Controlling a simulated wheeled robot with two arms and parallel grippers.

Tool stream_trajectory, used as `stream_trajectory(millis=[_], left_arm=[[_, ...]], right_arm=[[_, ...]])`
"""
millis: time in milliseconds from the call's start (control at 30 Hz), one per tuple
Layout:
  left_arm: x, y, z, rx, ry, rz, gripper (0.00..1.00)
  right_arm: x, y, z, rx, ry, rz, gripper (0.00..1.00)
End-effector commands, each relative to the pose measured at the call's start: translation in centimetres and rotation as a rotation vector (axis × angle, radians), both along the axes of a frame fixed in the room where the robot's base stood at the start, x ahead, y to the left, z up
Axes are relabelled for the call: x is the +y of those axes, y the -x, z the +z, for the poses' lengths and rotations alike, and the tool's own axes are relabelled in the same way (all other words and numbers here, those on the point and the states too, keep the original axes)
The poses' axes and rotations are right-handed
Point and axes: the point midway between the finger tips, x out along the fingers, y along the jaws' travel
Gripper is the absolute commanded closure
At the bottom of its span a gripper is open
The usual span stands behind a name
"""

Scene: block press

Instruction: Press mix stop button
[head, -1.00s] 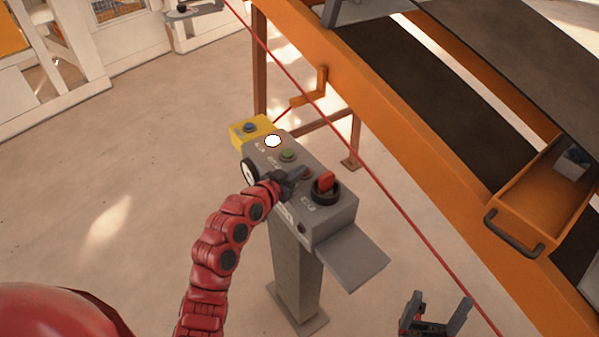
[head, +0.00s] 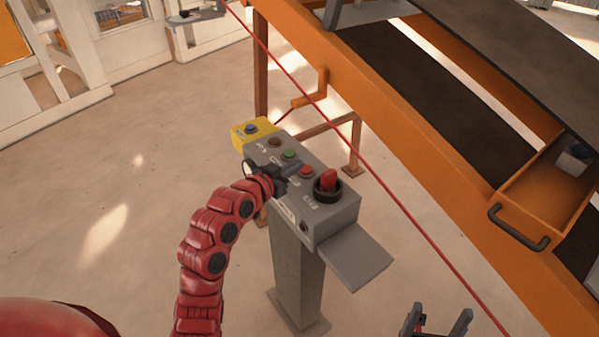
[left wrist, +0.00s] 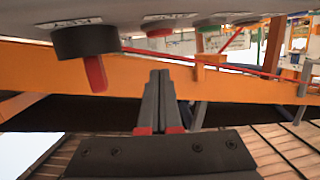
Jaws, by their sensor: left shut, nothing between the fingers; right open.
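A grey control box (head: 322,212) stands on a post in the head view. It carries a red button (head: 306,171), a green button (head: 289,155) and a dark amber round piece (head: 275,141). The labels are too small to read. My left gripper (head: 296,167) is shut and empty, over the box's near side beside the red and green buttons. In the left wrist view, its fingertips (left wrist: 160,74) appear below the red button (left wrist: 160,32), with a visible gap. The green button (left wrist: 206,27) is to the right there. My right gripper (head: 437,322) is open and empty at the bottom edge.
A red rotary switch (head: 328,180) on a black base sits beside the red button. A yellow box with a blue button (head: 251,129) adjoins the far end. A grey shelf (head: 352,259) juts from the near end. A red cord and an orange conveyor frame (head: 440,155) run behind.

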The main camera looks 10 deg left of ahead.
Motion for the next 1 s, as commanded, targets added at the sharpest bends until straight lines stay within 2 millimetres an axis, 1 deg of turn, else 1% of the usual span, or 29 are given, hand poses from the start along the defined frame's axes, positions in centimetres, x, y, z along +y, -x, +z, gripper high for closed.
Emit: stream_trajectory(millis=[33,200,300,400,567,1000], left_arm=[[0.6,0.9,-0.2,-0.003,0.001,0.004,1.00],[1.7,3.8,0.9,-0.007,0.001,0.003,1.00],[2.1,5.0,1.3,-0.005,0.002,0.002,1.00],[2.4,5.8,1.7,-0.006,0.002,0.001,1.00],[2.5,6.3,1.9,-0.005,0.001,0.000,1.00],[2.5,6.2,1.9,-0.004,0.001,-0.001,1.00]], right_arm=[[0.0,0.0,-0.9,0.000,0.000,0.000,0.19],[0.0,0.0,-2.0,-0.001,0.000,0.000,0.19],[0.0,0.0,-2.4,0.000,0.000,0.000,0.19],[0.0,0.0,-2.6,0.000,0.000,0.000,0.19],[0.0,0.0,-2.6,0.000,0.000,0.000,0.19],[0.0,0.0,-2.6,0.000,0.000,0.000,0.19]])
